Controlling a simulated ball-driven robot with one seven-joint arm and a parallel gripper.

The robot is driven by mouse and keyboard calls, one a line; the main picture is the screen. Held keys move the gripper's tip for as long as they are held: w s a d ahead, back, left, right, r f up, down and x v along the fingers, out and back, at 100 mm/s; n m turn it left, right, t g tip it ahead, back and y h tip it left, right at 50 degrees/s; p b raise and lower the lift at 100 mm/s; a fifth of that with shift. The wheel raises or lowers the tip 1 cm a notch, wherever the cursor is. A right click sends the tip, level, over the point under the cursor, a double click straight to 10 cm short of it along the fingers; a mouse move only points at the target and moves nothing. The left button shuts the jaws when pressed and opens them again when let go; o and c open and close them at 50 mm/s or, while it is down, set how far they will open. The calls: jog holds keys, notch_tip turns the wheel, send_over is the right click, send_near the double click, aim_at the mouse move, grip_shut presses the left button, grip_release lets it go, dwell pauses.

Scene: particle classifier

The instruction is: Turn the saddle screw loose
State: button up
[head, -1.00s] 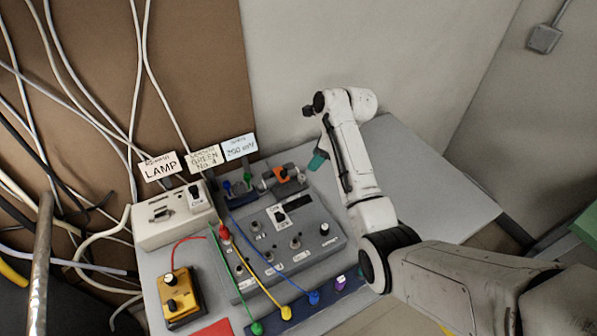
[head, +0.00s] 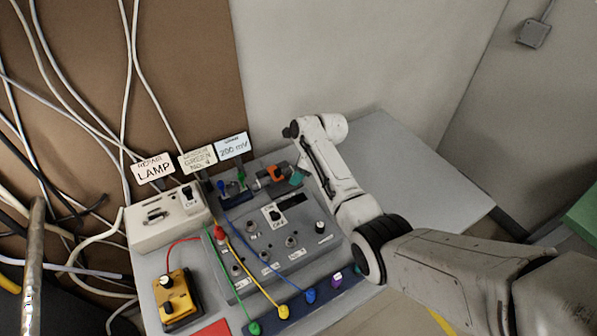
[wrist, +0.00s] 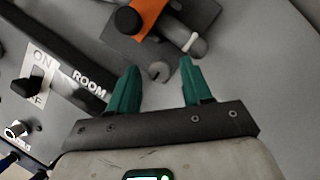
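In the wrist view a round grey slotted screw head (wrist: 158,72), which I take as the saddle screw, shows at the edge of a dark plate (wrist: 198,18). My gripper (wrist: 160,66) is open, with one teal finger on each side of the screw and a gap to both. I cannot tell its height above the screw. An orange block (wrist: 148,14) with a black knob sits on the plate just beyond. In the head view my gripper (head: 297,178) is beside the orange block (head: 276,173); the screw cannot be made out there.
A grey control box (head: 275,240) with knobs and an ON switch stands left of my arm. A cream lamp box (head: 165,220) and a yellow box (head: 178,297) are further left. Coloured cables cross the panel. The table's right side (head: 420,175) is clear.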

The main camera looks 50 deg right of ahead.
grip_shut()
